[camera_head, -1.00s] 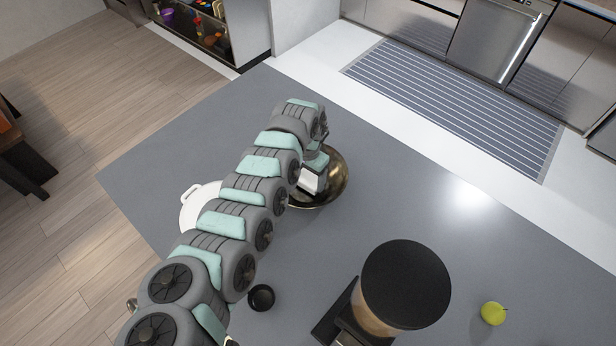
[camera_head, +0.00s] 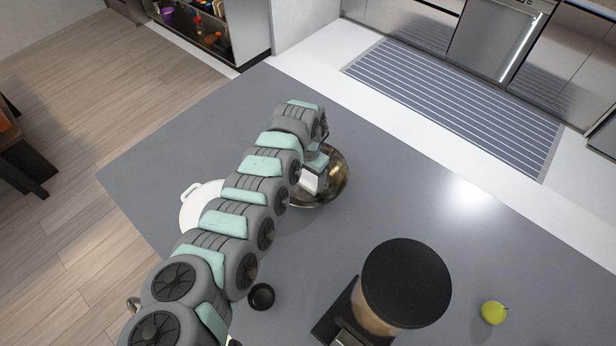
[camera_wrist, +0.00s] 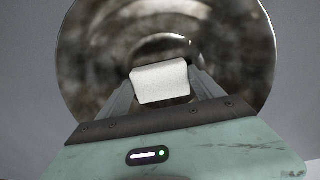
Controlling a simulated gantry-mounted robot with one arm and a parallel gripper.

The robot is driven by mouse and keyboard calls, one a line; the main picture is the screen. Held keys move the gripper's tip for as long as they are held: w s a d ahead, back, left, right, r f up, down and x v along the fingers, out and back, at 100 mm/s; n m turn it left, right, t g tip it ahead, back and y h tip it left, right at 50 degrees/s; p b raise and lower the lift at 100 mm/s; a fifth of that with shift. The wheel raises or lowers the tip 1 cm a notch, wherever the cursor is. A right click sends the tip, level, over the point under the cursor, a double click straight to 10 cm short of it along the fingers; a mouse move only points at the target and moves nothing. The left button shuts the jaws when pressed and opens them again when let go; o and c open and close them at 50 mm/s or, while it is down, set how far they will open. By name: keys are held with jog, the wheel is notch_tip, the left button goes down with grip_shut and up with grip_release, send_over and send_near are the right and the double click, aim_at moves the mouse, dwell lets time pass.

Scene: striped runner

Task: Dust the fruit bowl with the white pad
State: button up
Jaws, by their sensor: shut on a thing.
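The fruit bowl (camera_head: 337,184) is a round, shiny, brownish metal bowl on the grey counter, partly hidden by my arm in the head view. In the wrist view the bowl (camera_wrist: 235,50) fills most of the picture, and no fruit shows in it. My gripper (camera_wrist: 160,82) is shut on the white pad (camera_wrist: 160,80), with a finger on each side of it. The pad also shows in the head view (camera_head: 309,182), over the inside of the bowl. I cannot tell whether the pad touches the bowl's surface.
A white handled dish (camera_head: 196,208) lies left of my arm, partly hidden. A small black cup (camera_head: 261,297) sits near the arm. A coffee grinder with a black lid (camera_head: 406,284) stands at the front. A green-yellow fruit (camera_head: 493,312) lies at right. The counter (camera_head: 420,200) right of the bowl is clear.

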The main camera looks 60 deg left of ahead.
jog(key=shift+d, duration=0.1)
jog(key=shift+w+d+r+p, duration=0.15)
jog(key=shift+w+d+p, duration=0.05)
jog(key=shift+p, duration=0.45)
jog(key=shift+w+d+p, duration=0.1)
jog(key=shift+d+p, duration=0.15)
jog(key=shift+p, duration=0.2)
jog(key=shift+a+f+b, duration=0.25)
jog(key=shift+f+b, duration=0.05)
jog(key=shift+b, duration=0.05)
jog(key=shift+s+a+b, duration=0.45)
jog(key=shift+s+a, duration=0.1)
jog(key=shift+a, duration=0.2)
jog(key=shift+r, duration=0.1)
jog(key=shift+w+d+p, duration=0.1)
jog(key=shift+p, duration=0.3)
